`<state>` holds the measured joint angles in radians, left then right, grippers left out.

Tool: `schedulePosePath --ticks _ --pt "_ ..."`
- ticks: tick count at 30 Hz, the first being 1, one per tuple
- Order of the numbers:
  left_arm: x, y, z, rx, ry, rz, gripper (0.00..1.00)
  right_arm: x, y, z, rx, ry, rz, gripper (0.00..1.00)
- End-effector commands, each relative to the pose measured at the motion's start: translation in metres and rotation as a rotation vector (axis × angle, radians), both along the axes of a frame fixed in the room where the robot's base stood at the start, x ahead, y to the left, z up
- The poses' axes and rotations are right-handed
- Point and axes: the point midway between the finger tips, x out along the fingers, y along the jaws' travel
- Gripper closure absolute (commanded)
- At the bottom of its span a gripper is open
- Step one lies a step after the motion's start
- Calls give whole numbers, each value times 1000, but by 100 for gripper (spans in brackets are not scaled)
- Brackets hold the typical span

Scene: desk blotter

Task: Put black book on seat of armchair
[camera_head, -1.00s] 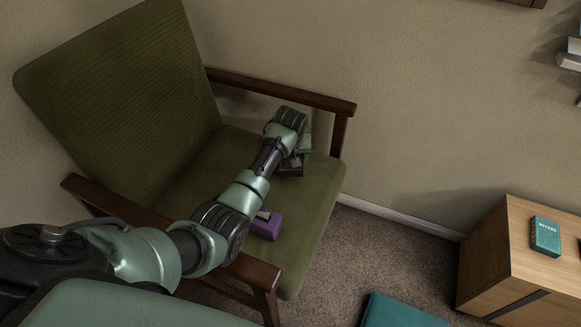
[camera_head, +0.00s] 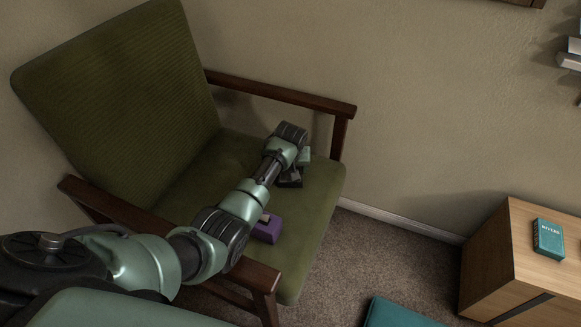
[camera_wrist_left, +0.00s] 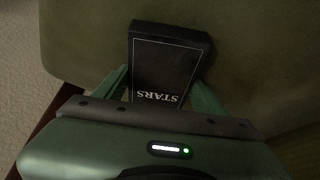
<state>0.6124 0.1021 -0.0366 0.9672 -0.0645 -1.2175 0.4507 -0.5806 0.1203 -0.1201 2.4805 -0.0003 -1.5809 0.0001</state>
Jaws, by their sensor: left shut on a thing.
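The black book (camera_wrist_left: 168,60), with "STARS" on its cover, is between the two green fingers of my left gripper (camera_wrist_left: 160,78) in the left wrist view. The gripper is shut on it. In the head view my left gripper (camera_head: 298,165) is over the right part of the green seat (camera_head: 320,195) of the armchair, and the book (camera_head: 290,180) shows as a dark patch below it, partly hidden. The book is at or just above the seat cushion; I cannot tell if it touches. My right gripper is not in view.
A purple object (camera_head: 267,230) lies on the seat near the front, beside my forearm. Wooden armrests (camera_head: 280,92) flank the seat. A wooden cabinet (camera_head: 530,245) with a teal book (camera_head: 549,238) stands at right. A teal surface (camera_head: 395,314) shows at the bottom.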

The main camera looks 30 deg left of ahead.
Motion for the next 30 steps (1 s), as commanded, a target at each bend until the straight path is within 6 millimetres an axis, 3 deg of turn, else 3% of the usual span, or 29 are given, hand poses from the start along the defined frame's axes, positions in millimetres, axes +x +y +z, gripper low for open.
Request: schedulePosePath --ticks 5,6,8,24,30 --pt "-3 -1 -9 -3 7 0 76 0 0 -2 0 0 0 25" --pt "-4 -1 -10 -4 9 0 19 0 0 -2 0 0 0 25" --pt "-4 -1 -11 -4 12 1 8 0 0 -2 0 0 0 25" --pt "-7 4 -12 1 17 5 8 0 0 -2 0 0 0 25" --pt "-8 3 8 3 17 5 8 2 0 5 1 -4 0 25"
